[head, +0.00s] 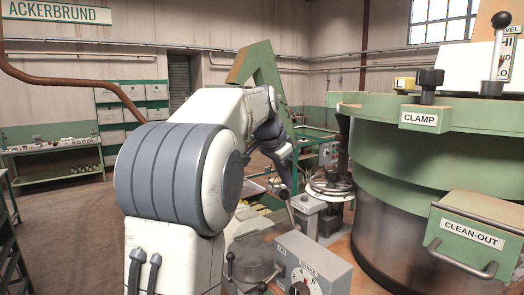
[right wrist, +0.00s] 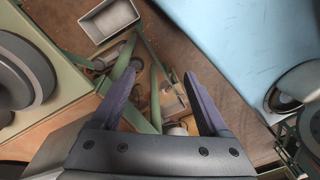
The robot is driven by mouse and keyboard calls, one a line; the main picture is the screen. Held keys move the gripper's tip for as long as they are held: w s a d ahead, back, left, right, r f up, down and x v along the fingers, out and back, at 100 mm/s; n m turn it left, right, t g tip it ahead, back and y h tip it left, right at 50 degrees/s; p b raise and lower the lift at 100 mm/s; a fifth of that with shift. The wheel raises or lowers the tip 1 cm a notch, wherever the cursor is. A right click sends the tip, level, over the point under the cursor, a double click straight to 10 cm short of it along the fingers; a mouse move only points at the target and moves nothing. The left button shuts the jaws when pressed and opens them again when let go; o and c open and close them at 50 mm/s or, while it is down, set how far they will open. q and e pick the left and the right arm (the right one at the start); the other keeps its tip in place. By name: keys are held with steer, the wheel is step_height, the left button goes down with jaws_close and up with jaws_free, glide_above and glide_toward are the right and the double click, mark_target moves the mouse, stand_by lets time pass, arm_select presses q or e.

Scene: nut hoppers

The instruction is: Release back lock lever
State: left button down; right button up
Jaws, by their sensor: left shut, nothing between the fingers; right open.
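A small lever with a dark round knob (head: 283,194) stands by a grey housing in the lower middle of the head view; I cannot tell whether it is the back lock lever. My left gripper (head: 287,182) is shut and empty, pointing down just above this knob. Whether they touch is unclear. Two more dark-knobbed levers stand lower left, on a rounded grey housing (head: 252,262). My right gripper (right wrist: 160,74) is open and empty in the right wrist view, above green bars (right wrist: 155,95); it does not show in the head view.
A large green machine with a CLAMP plate (head: 420,118) and a CLEAN-OUT box (head: 472,232) fills the right. A grey dial box (head: 318,272) stands at the front. A metal tray (right wrist: 108,20) lies beyond my right gripper. Open floor lies at the left.

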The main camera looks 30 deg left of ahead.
arm_select(q)
steer(key=s+a+r, duration=0.3)
steer(key=a+r, duration=0.3)
steer(key=r, duration=0.1)
steer(key=shift+r, duration=0.25)
stand_by(0.3)
